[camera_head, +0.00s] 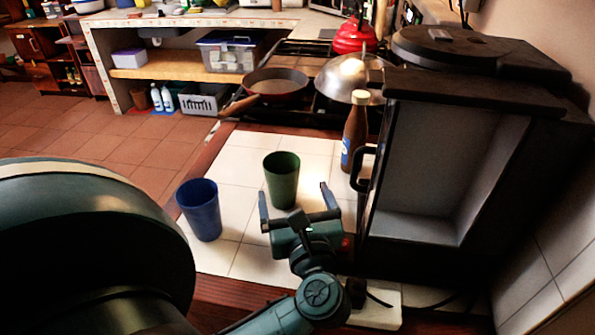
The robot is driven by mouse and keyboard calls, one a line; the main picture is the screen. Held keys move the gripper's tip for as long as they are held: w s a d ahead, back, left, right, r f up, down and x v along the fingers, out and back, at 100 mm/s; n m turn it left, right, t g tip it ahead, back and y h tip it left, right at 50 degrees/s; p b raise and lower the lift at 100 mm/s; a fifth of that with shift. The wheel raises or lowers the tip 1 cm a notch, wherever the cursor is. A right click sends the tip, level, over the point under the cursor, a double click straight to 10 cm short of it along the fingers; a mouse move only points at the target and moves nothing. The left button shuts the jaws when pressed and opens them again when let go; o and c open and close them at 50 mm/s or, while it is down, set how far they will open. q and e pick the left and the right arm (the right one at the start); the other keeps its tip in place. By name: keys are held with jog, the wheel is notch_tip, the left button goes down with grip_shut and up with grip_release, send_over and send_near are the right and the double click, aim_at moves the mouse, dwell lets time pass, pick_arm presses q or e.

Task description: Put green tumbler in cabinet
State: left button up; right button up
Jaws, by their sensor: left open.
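The green tumbler (282,182) stands upright on the white tiled counter. My left gripper (294,190) is open on the near side of it, with its fingers pointing toward it, one to each side in the picture. Nothing shows held between them; whether they touch the tumbler I cannot tell. The black cabinet (425,228) stands on the counter to the right. Its grey interior is open to view and looks empty. A dark handle (364,166) shows at its left edge. My right gripper is not in view.
A blue tumbler (200,212) stands left of the green one. A brown bottle (354,135) stands near the cabinet's left side. Behind are a pan (275,84), a metal lid (350,76) and a red kettle (354,38) on the stove. Bare tiles lie around the tumblers.

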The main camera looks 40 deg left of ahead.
aim_at(285, 179)
pick_arm(q)
jog(key=shift+w+a+r, duration=0.1)
jog(key=shift+w+a, duration=0.1)
jog(key=shift+a, duration=0.2)
jog(key=x, duration=0.1)
jog(key=p+x, duration=0.1)
jog(key=x, duration=0.1)
jog(key=p+x, duration=0.1)
jog(key=x, duration=0.1)
jog(key=shift+s+a+r, duration=0.25)
jog(key=shift+a, duration=0.15)
jog(key=shift+w+a+f, duration=0.1)
jog(key=shift+w+a, duration=0.2)
jog(key=shift+c, duration=1.3)
jog(key=c, duration=0.7)
jog(key=shift+c, duration=0.9)
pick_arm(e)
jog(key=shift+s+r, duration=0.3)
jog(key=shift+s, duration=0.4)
